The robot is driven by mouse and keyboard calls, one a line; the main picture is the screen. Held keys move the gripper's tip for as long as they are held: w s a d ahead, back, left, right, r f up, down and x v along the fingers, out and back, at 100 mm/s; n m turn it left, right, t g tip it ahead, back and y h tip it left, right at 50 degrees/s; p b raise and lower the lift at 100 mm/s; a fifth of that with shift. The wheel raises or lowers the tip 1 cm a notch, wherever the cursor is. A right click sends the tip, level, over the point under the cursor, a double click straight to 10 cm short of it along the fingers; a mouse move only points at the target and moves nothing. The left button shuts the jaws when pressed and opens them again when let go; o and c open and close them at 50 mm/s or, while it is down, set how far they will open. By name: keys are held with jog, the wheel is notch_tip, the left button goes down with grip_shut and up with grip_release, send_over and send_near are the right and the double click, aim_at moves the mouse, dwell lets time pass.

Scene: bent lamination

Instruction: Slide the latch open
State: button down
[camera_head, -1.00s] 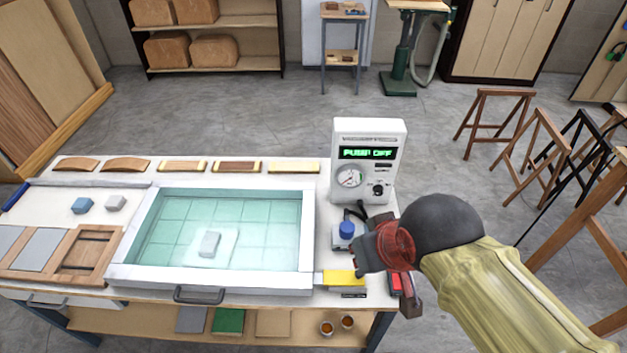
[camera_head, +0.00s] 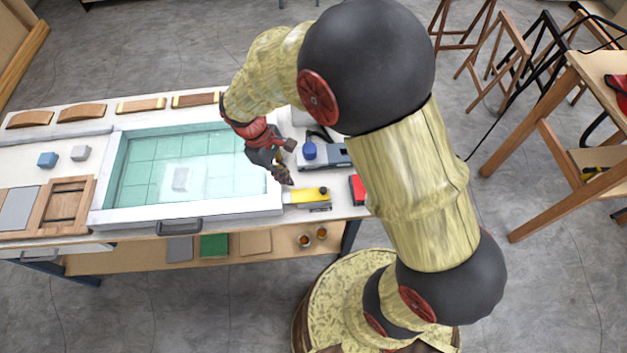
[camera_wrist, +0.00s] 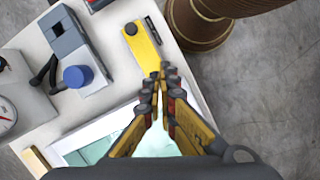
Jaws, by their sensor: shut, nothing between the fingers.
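The yellow latch (camera_head: 307,195) lies on the white bench top just right of the framed glass press. It also shows in the wrist view (camera_wrist: 142,48), with a dark knob near its far end. My gripper (camera_head: 288,182) is shut and empty at the latch's left end, above the press frame's right edge. In the wrist view the closed fingertips (camera_wrist: 166,72) are close beside the latch's near end; I cannot tell whether they touch it. The press lid (camera_head: 190,215) is a white frame with a teal glass pane and a dark front handle (camera_head: 180,226).
A blue-capped valve (camera_head: 309,150) on a grey block stands behind the latch, and a red item (camera_head: 357,189) lies to its right. The pump box (camera_wrist: 20,95) is at the left in the wrist view. Small blocks (camera_head: 47,159) lie left of the press.

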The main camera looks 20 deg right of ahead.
jog(key=w+n, duration=0.2)
jog(key=w, duration=0.2)
jog(key=n+b, duration=0.1)
jog(key=b, duration=0.1)
send_near(316, 191)
jog(key=a+f, duration=0.1)
jog(key=w+a+f, duration=0.1)
jog(key=a+f, duration=0.1)
jog(key=shift+a+f, duration=0.25)
jog(key=d, duration=0.1)
jog(key=s+d+f, duration=0.1)
jog(key=shift+d+f, duration=0.1)
jog(key=shift+d, duration=0.2)
jog(key=shift+s+d+f, duration=0.1)
jog(key=shift+s+d, duration=0.2)
jog(key=shift+d, duration=0.2)
jog(key=shift+s+d+p, duration=0.25)
jog(key=shift+d, duration=0.25)
jog(key=shift+s+d+p, duration=0.2)
jog(key=shift+d, duration=0.25)
jog(key=shift+d+f, duration=0.1)
